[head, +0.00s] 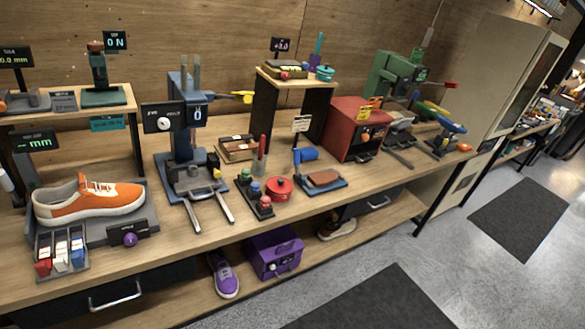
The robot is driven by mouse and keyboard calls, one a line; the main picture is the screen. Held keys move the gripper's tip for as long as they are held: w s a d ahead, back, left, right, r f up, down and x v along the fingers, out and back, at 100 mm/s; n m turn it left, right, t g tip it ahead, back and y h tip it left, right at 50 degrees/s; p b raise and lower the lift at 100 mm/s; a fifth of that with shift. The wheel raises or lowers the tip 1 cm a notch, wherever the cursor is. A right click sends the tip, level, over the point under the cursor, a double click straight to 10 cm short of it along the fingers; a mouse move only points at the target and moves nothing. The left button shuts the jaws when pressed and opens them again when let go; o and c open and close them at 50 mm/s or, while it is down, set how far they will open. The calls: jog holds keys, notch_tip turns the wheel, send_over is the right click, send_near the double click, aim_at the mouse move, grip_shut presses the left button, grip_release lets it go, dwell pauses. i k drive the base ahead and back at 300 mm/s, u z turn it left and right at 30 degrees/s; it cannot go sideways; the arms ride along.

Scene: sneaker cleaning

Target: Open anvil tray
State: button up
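No part in view is clearly marked as the anvil tray. A blue upright machine (180,110) with a dial and a small display stands on the bench left of centre. Two pale bars (224,207) stick out from its base toward the front. A shallow wooden tray (238,150) with brown pieces in it lies just right of the machine. Below the bench top are a dark drawer with a silver handle (115,298) at the left and another drawer (374,203) at the right; both look shut. My gripper is not in view.
An orange sneaker (88,200) rests on a grey stand at the left. A red pot (279,188), a red box (355,128) and a green machine (398,75) stand on the crowded bench. A purple box (275,253) sits on the lower shelf.

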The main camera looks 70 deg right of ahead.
aim_at(194, 180)
jog(key=u, duration=0.05)
jog(key=k, duration=1.85)
jog(key=z, duration=0.95)
jog(key=i, duration=1.65)
